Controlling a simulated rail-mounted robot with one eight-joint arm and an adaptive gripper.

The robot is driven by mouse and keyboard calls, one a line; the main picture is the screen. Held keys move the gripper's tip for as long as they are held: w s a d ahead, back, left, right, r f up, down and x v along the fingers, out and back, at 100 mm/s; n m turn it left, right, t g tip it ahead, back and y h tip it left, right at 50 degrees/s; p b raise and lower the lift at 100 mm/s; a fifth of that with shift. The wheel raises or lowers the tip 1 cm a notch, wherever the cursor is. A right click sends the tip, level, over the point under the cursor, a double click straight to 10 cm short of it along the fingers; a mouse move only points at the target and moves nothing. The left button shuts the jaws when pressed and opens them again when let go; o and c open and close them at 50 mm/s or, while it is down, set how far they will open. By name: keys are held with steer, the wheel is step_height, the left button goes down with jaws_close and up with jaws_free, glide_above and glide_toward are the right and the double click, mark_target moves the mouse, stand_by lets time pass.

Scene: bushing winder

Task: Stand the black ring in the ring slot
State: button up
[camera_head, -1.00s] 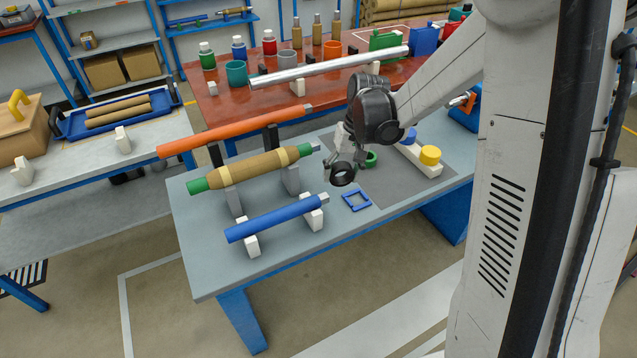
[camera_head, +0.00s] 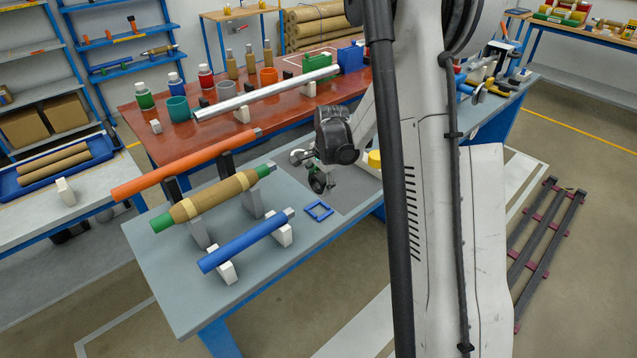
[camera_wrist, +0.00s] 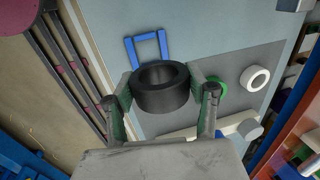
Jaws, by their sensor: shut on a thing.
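The black ring (camera_wrist: 160,90) is gripped between the two fingers of my gripper (camera_wrist: 161,98) in the wrist view. It is held from its sides, with its opening visible. In the head view my gripper (camera_head: 308,168) holds the ring (camera_head: 317,184) above the grey mat (camera_head: 350,200), close to a blue square frame (camera_head: 319,210). The frame also shows in the wrist view (camera_wrist: 130,52), just beyond the ring. The ring looks clear of the frame, though the height is hard to judge. I cannot tell which thing is the ring slot.
A green ring (camera_wrist: 217,87) and a white ring (camera_wrist: 255,78) lie on the mat, beside the right finger. A white bar with a grey round piece (camera_wrist: 249,129) is near. A blue rod (camera_head: 243,241) and a brown-green rod (camera_head: 212,197) rest on stands to the left.

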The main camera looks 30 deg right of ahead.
mark_target(323, 181)
steer(key=shift+a, duration=0.1)
stand_by(0.3)
steer(key=shift+f+b, duration=0.2)
steer(key=shift+b, duration=0.25)
steer(key=shift+f+b, duration=3.55)
steer(key=shift+f, duration=0.4)
steer(key=shift+f+b, duration=0.35)
steer(key=o, duration=1.2)
steer(key=shift+o, duration=0.2)
steer(key=r, duration=0.4)
steer(key=s+r, duration=0.1)
steer(key=r, duration=0.3)
steer(key=s+r, duration=0.1)
steer(key=r, duration=0.2)
steer(key=shift+s+d+r, duration=0.2)
steer(key=shift+d+r, duration=0.05)
steer(key=shift+r, duration=0.15)
